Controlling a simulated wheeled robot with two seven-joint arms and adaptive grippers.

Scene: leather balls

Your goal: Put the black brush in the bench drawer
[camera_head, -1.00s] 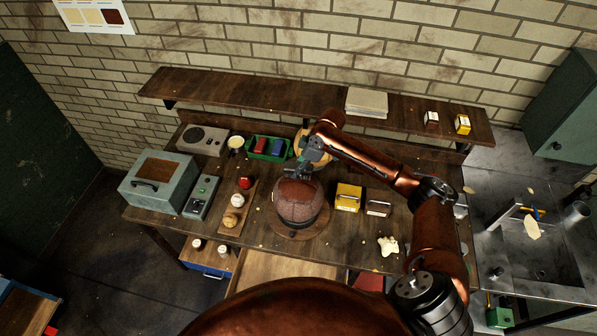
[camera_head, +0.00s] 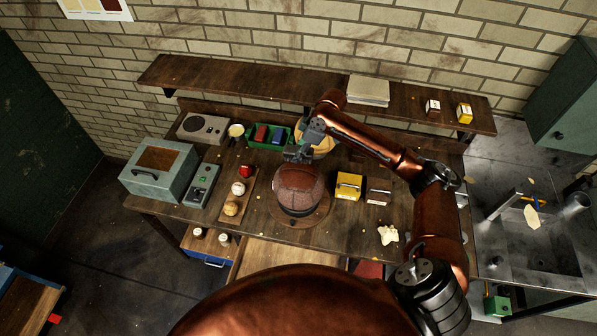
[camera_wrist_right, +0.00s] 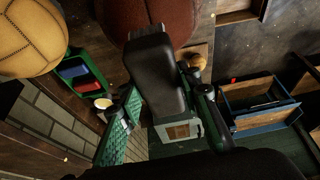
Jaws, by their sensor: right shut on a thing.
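My right gripper (camera_head: 303,152) is over the bench, just behind the top of the brown leather ball (camera_head: 299,188). In the right wrist view my right gripper (camera_wrist_right: 160,82) is shut on the black brush (camera_wrist_right: 153,65), a dark block held between the green-padded fingers. In the head view the brush is too small and dark to tell from the gripper. The bench drawer (camera_head: 285,256) seems pulled out at the bench's front, showing a pale wooden inside; my own body hides its near part. My left gripper is not in view.
A yellow ball (camera_wrist_right: 28,38) is beside the gripper. A green tray (camera_head: 268,136), small balls on a board, a grey box (camera_head: 160,172), a yellow box (camera_head: 348,186) and a crumpled cloth (camera_head: 388,235) are on the bench. A shelf (camera_head: 230,82) runs behind.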

